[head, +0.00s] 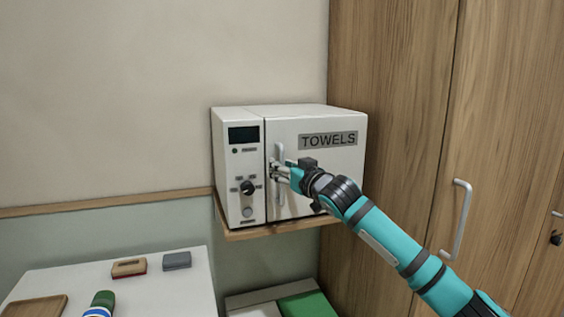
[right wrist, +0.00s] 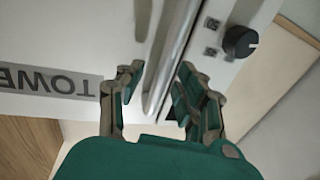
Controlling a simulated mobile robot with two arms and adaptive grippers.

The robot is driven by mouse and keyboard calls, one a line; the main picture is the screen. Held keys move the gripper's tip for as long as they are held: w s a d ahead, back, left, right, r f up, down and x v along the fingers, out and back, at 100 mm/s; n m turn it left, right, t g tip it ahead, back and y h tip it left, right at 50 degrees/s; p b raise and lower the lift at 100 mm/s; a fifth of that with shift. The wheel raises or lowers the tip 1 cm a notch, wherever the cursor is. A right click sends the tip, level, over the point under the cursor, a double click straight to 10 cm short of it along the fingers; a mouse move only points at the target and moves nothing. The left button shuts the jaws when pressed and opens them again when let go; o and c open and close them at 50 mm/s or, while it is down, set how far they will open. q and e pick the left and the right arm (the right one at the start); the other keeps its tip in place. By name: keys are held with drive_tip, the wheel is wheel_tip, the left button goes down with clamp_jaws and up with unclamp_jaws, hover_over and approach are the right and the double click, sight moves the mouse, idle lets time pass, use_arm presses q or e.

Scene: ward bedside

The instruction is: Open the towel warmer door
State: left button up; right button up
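The towel warmer (head: 238,205) is a white box on a small wooden shelf, with its door (head: 310,185) marked TOWELS shut. The door's upright bar handle (head: 281,155) is at the door's left edge, beside the control panel. My right gripper (head: 276,171) is at the handle. In the right wrist view the handle (right wrist: 172,62) runs between the two open fingers of this gripper (right wrist: 158,85), with a visible gap to the left finger. Whether the right finger touches the handle I cannot tell. My left gripper is not in view.
A dark knob (head: 248,187) is on the control panel, left of the handle. Tall wooden cabinet doors (head: 395,90) stand close on the right. A white table (head: 180,291) at lower left holds a few small items. A green-topped box (head: 303,304) lies below the shelf.

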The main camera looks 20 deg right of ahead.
drive_tip(key=shift+w+a, duration=0.1)
drive_tip(key=shift+w, duration=0.25)
clamp_jaws()
idle(0.4)
